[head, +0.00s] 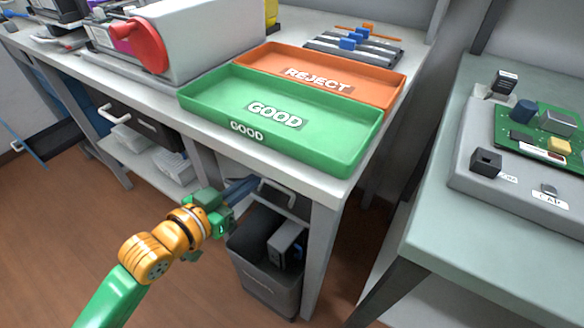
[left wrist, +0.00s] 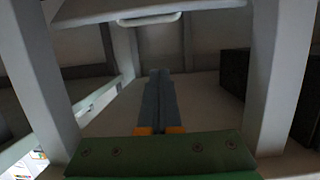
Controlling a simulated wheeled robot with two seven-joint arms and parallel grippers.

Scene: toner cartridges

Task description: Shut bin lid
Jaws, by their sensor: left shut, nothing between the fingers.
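The dark grey bin (head: 262,272) stands on the floor under the front corner of the white table. Its top is open, and a dark box-like item (head: 287,243) shows inside. My left gripper (head: 254,182) is shut and empty, up and left of the bin's mouth, near the handle. Its closed fingers show in the left wrist view (left wrist: 160,75), below a pale handle (left wrist: 148,19). My right gripper is out of view.
The white table (head: 325,187) holds a green GOOD tray (head: 222,105) and an orange REJECT tray (head: 375,92). A table leg (head: 320,255) stands right of the bin. A drawer (head: 140,127) and a lower shelf (head: 150,172) are to the left. The floor at front left is clear.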

